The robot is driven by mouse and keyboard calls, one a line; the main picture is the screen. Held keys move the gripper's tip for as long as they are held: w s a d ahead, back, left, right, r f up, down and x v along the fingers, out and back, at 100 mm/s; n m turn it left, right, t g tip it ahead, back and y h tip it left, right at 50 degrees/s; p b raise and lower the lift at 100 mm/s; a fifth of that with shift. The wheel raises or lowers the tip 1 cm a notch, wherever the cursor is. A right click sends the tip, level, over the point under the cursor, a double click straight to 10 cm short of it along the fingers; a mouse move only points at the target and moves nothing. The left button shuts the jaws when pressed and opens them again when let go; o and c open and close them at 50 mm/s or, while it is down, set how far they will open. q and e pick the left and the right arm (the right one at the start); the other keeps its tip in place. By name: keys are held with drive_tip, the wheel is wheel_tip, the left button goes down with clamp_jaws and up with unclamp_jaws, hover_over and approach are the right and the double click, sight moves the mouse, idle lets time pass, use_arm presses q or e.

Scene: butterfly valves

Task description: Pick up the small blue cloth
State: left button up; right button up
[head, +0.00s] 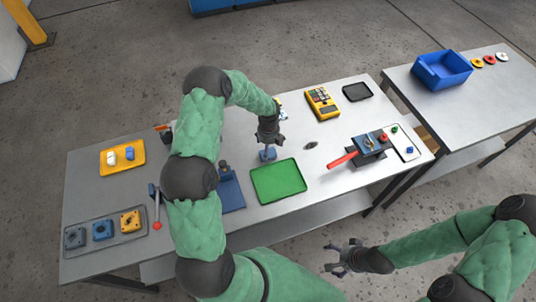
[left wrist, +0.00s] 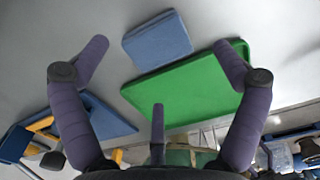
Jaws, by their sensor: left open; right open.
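The small blue cloth (left wrist: 157,40) is a flat blue rectangle on the grey table. In the left wrist view it lies at the top middle, just past the green tray (left wrist: 190,85). In the head view it shows as a small blue patch (head: 267,155), partly hidden under my left gripper (head: 268,142). My left gripper is open and empty above the cloth, its purple fingers spread to either side in the left wrist view (left wrist: 163,52). My right gripper (head: 342,259) is open and empty, in front of the table and away from the cloth.
The green tray (head: 278,181) lies close in front of the cloth, with a blue mat (head: 231,194) to its left. A red-handled valve (head: 342,160) stands to the right. A yellow tray (head: 122,158) and a grey valve tray (head: 104,232) are at the left.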

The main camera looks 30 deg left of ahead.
use_arm(q)
wheel_tip(320, 180, down, 4)
drive_tip(key=shift+r, duration=0.15)
drive_tip(key=c, duration=1.2)
drive_tip(key=shift+r, duration=0.15)
drive_tip(key=shift+r, duration=0.7)
drive_tip(key=s+d+r, duration=0.1)
drive_tip(key=d+r, duration=0.2)
drive_tip(key=d, duration=0.1)
drive_tip(key=s+d+r, duration=0.1)
drive_tip(key=d+r, duration=0.3)
drive_tip(key=d, duration=0.1)
drive_tip(key=s+d+r, duration=0.1)
drive_tip(key=d+r, duration=0.3)
drive_tip(key=shift+s+d+r, duration=0.2)
drive_tip(key=shift+s+d, duration=0.05)
drive_tip(key=shift+s, duration=0.05)
drive_tip(key=shift+c, duration=0.6)
